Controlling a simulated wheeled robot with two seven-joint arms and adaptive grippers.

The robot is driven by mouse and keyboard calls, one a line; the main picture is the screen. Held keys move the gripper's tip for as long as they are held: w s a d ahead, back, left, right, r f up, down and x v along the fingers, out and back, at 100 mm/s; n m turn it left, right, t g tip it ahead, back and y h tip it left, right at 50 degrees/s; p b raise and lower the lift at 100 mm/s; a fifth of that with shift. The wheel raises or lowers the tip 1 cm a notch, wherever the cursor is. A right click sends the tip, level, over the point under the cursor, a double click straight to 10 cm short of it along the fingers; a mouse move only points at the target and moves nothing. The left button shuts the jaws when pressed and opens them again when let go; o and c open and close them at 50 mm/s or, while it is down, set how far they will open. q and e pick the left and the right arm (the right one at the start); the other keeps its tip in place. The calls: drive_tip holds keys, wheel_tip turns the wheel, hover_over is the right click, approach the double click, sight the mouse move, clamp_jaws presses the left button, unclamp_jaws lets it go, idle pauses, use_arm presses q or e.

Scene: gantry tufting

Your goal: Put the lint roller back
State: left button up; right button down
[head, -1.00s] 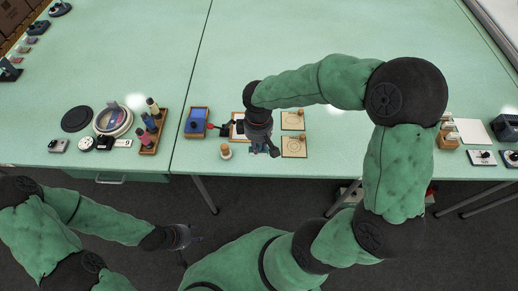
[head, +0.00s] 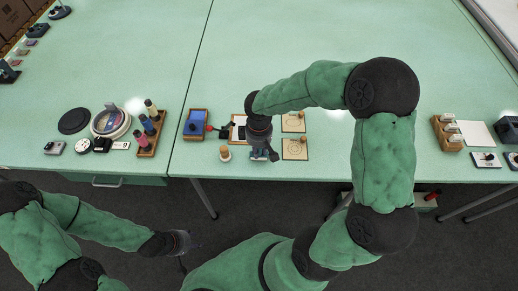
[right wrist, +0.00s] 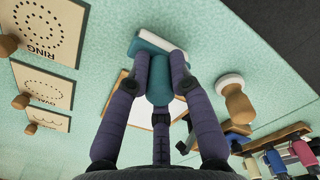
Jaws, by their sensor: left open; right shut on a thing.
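My right gripper (head: 262,155) is over the front of the table, shut on the lint roller. In the right wrist view the lint roller shows a teal handle (right wrist: 159,82) between the fingers (right wrist: 160,70) and a teal and white head (right wrist: 158,44) beyond the fingertips. In the head view my gripper mostly hides it. My left gripper (head: 188,241) is open and empty, low in front of the table's edge. I cannot tell which spot on the table belongs to the roller.
A wood-edged board with a white sheet (head: 238,121) lies behind my right gripper. A blue pad tray (head: 197,122) and a wooden-handled stamp (head: 225,154) are to its left. Pattern cards (head: 295,149) are to its right. A bottle rack (head: 153,143) stands farther left.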

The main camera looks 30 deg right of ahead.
drive_tip(key=c, duration=1.1)
unclamp_jaws()
drive_tip(key=shift+f, duration=0.1)
drive_tip(key=shift+r, duration=0.45)
wheel_tip(320, 180, up, 12)
drive_tip(key=p, duration=0.4)
drive_tip(key=shift+f, duration=0.25)
